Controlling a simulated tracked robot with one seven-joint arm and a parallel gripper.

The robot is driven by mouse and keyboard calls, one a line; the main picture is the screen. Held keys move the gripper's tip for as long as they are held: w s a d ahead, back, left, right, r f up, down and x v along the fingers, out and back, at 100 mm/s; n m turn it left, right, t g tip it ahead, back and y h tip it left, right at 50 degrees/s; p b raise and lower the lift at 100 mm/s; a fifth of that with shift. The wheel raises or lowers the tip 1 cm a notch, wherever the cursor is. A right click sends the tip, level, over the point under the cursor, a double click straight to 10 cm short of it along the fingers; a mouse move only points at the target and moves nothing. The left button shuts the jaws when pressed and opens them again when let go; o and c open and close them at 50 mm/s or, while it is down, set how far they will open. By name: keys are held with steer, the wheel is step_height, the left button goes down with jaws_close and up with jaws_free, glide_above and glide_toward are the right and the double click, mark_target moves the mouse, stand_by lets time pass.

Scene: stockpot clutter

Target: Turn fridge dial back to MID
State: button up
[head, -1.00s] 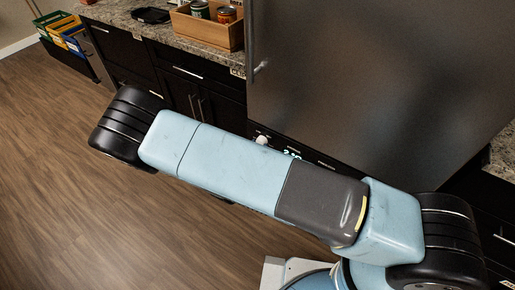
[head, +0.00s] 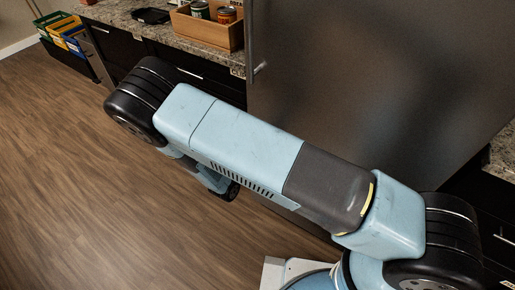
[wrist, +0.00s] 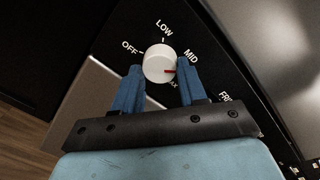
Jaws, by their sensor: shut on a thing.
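The white round fridge dial (wrist: 158,62) sits on a black panel in the wrist view. Its red mark points to the right, between the words MID (wrist: 190,56) and MAX, which is partly hidden by a finger. OFF and LOW are printed at its left and top. My gripper (wrist: 160,66) has its two blue fingers on either side of the dial, shut on it. In the head view my arm hides the dial and the gripper.
The large grey fridge door (head: 370,80) with its handle stands behind my arm. Left of it is a stone counter with a wooden box (head: 207,28) of cans and a black dish (head: 151,15). Coloured bins (head: 62,30) stand far left. The wooden floor at left is clear.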

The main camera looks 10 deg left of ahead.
steer(key=shift+a+n, duration=0.1)
steer(key=shift+n, duration=0.7)
steer(key=o, duration=1.1)
steer(key=shift+c, duration=0.2)
steer(key=f+v, duration=0.1)
steer(key=v, duration=1.2)
steer(key=shift+s+a+r, duration=0.15)
steer(key=shift+s+r, duration=0.15)
steer(key=shift+r, duration=0.1)
